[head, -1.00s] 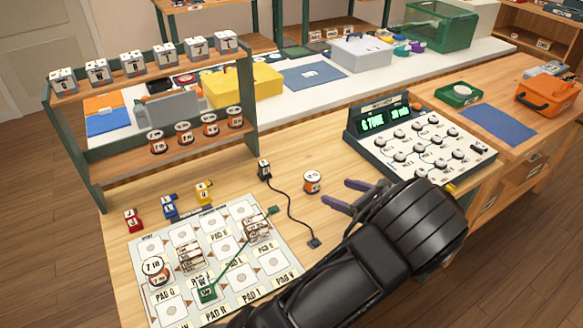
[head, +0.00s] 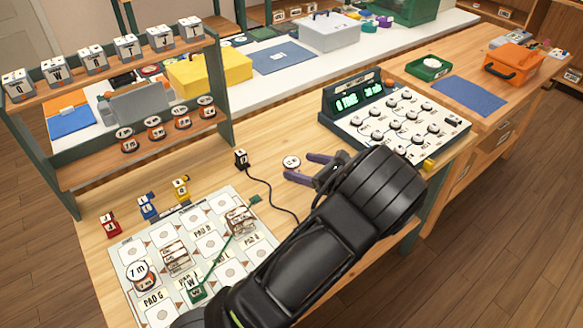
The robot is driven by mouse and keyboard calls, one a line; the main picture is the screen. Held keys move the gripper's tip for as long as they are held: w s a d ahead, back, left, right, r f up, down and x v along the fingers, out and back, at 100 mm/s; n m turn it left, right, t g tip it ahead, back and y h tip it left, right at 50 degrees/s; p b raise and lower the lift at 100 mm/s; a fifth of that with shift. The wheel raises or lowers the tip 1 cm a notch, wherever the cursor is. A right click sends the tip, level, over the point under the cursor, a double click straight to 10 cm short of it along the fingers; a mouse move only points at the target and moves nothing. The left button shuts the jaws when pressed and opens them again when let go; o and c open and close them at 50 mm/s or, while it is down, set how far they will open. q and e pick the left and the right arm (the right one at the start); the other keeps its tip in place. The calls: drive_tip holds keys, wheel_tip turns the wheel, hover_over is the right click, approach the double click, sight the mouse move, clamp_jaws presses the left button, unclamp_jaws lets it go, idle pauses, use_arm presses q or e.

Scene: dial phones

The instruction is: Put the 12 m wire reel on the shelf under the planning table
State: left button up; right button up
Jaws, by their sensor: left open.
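A small orange and white wire reel (head: 291,162) stands on the wooden table (head: 200,180); its label is too small to read for certain. My left gripper (head: 298,166) is open, its two purple fingers reaching the reel from the right. The lower finger hides part of the reel's body; I cannot tell whether they touch. Another reel, marked 7 m (head: 139,275), stands on the pad board (head: 185,222). Several more reels sit on the rack's lower shelf (head: 160,146). My right gripper is out of view. No shelf under the table can be made out.
A black plug with a cable (head: 241,159) lies left of the reel. A dial console (head: 395,118) stands behind my gripper at the right. Small red, blue and yellow blocks (head: 148,206) line the board's far edge. Wooden floor (head: 500,220) is clear at the right.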

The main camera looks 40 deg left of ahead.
sight(295, 163)
use_arm(q)
drive_tip(key=p+x, duration=0.1)
drive_tip(key=x, duration=0.4)
drive_tip(key=shift+w+f, duration=0.1)
drive_tip(key=shift+c, duration=0.3)
idle(0.4)
clamp_jaws()
idle(0.5)
wheel_tip(295, 163, up, 10)
drive_tip(key=shift+r, duration=0.1)
idle(0.5)
idle(0.4)
